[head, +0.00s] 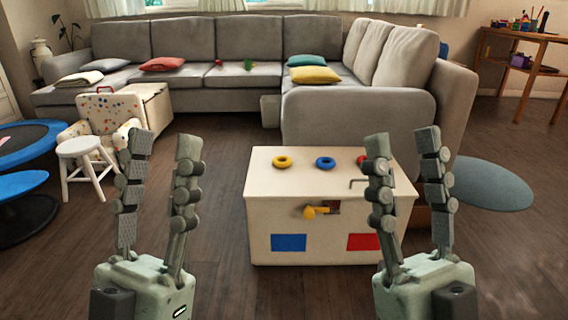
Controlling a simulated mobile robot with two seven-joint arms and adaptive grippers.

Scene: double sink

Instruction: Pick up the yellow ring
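The yellow ring (283,162) lies flat on top of a white box (262,190), near the left of its top. A blue ring (325,163) lies to its right. A red ring (362,160) is further right, partly hidden by my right gripper. My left gripper (164,142) is open and empty, in front of and to the left of the box. My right gripper (402,145) is open and empty, and in the picture it overlaps the right part of the box. Both grippers point upward and appear apart from the rings.
The box front carries a yellow knob (311,212), a blue square (288,242) and a red square (362,242). A white stool (86,160) stands left. A grey sofa (215,50) is behind. The floor between is clear.

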